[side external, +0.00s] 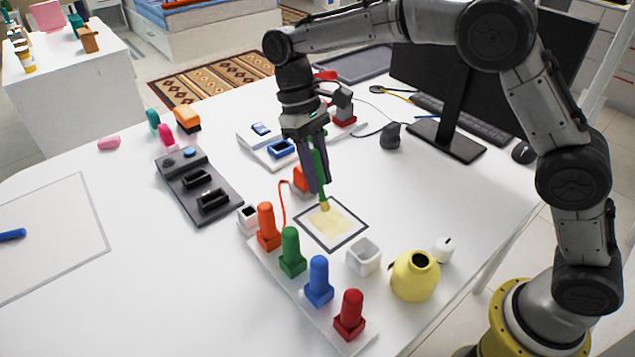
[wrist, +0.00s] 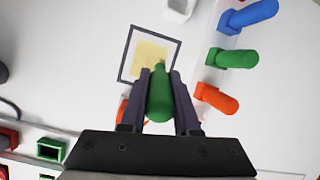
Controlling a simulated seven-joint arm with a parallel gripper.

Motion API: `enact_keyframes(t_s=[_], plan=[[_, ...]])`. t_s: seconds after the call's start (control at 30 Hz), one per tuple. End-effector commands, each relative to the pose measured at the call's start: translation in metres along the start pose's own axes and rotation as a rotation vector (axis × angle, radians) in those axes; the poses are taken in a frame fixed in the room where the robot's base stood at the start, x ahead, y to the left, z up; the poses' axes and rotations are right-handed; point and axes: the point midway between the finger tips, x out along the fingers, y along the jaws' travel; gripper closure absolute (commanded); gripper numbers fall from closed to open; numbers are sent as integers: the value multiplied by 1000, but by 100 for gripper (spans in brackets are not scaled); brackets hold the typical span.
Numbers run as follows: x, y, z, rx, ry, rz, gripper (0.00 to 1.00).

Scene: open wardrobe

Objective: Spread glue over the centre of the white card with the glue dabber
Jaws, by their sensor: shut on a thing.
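The white card (side external: 352,232) has a dark border and lies flat on the table, with a pale yellow glue patch (side external: 328,226) over its middle. It also shows in the wrist view (wrist: 134,50). My gripper (side external: 316,180) is shut on the green handle of the glue dabber (wrist: 160,98). The dabber points down, and its tan tip (side external: 325,205) is at the far part of the yellow patch. It looks to be touching or very close to the card; I cannot tell which. In the wrist view the tip is hidden behind the handle.
A rack with orange (side external: 267,222), green (side external: 290,245), blue (side external: 319,275) and red (side external: 350,310) handled tools stands in front of the card. A white square cup (side external: 363,256) and a yellow pot (side external: 415,278) are to the right. A dark tray (side external: 205,190) is left.

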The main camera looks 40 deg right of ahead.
Motion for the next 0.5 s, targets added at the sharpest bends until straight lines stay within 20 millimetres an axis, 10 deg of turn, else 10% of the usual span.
enact_keyframes(t_s=[0.5], plan=[[-31,-2,11,0,0,0,100]])
